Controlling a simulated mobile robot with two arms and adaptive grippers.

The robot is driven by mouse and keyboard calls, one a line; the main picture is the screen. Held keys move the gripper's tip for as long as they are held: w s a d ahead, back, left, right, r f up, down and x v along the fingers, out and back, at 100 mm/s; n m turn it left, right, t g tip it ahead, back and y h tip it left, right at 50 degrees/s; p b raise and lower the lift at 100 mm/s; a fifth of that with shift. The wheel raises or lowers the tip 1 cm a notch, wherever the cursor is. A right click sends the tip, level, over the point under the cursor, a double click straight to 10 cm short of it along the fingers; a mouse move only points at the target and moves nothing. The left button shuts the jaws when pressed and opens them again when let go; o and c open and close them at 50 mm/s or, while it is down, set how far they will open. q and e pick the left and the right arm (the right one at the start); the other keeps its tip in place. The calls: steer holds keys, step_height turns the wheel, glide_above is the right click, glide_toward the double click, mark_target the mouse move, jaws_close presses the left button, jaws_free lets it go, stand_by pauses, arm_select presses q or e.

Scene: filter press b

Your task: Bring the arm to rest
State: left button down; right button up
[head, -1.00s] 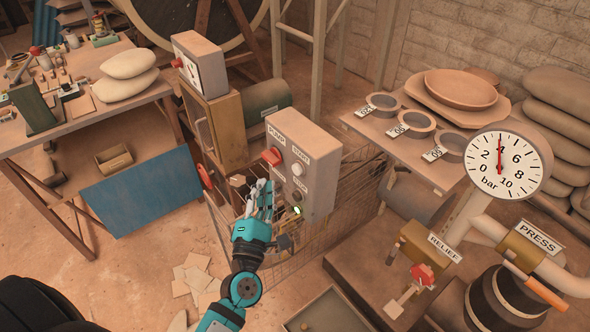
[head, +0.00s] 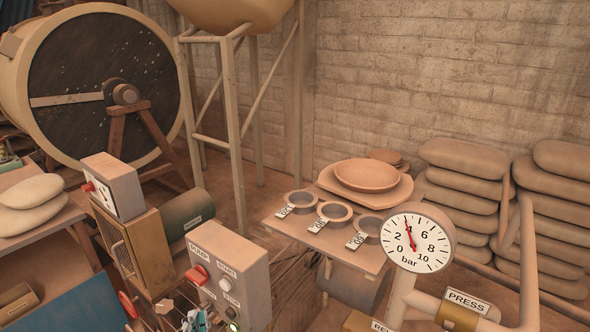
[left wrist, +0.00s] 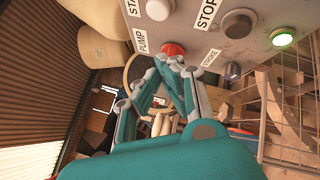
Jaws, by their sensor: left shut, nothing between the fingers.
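My left gripper (head: 196,322) shows only at the bottom edge of the head view, in front of the grey pump control box (head: 252,290). In the left wrist view the teal and grey fingers of this gripper (left wrist: 179,66) are closed together and empty. Their tips are just below the red knob (left wrist: 173,49) labelled PUMP; I cannot tell whether they touch it. The red knob (head: 197,275) also shows in the head view, uncovered. A green lamp (left wrist: 283,38) is lit on the box. Most of my left arm is below the head view. My right gripper is not seen.
The pressure gauge (head: 411,243) reads about 4 bar. A shelf (head: 290,236) holds three labelled rings and a clay dish (head: 366,175). A wire cage (left wrist: 286,105) is beside the gripper. A gauge cabinet (head: 130,238) stands left of the box. Sacks (head: 465,185) are stacked behind.

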arm_select(q)
steer(key=s+d+f+m+g+h, duration=0.25)
steer(key=f+m, duration=0.25)
steer(key=f, duration=0.7)
steer(key=s+d+f+m+g+h, duration=0.15)
steer(key=s+f+m+g, duration=0.35)
steer(key=f, duration=0.6)
steer(key=s+d+f+m+g+h, duration=0.1)
steer(key=s+d+f+m+h, duration=0.15)
steer(key=f+m, duration=0.65)
steer(key=s+a+f+m+g, duration=0.1)
steer(key=s+f+m+g, duration=0.2)
steer(key=s+f, duration=0.4)
steer(key=s+a+f+m+g+y, duration=0.1)
steer(key=s+a+f+m+g, duration=0.1)
steer(key=s+f, duration=0.5)
steer(key=s+a+f+m+g+y, duration=0.1)
steer(key=s+f+m+g, duration=0.3)
steer(key=s, duration=1.2)
step_height(320, 180, down, 4)
steer(key=shift+s+a+r+g, duration=0.15)
steer(key=shift+a+r+g, duration=0.05)
steer(key=shift+a+g, duration=0.4)
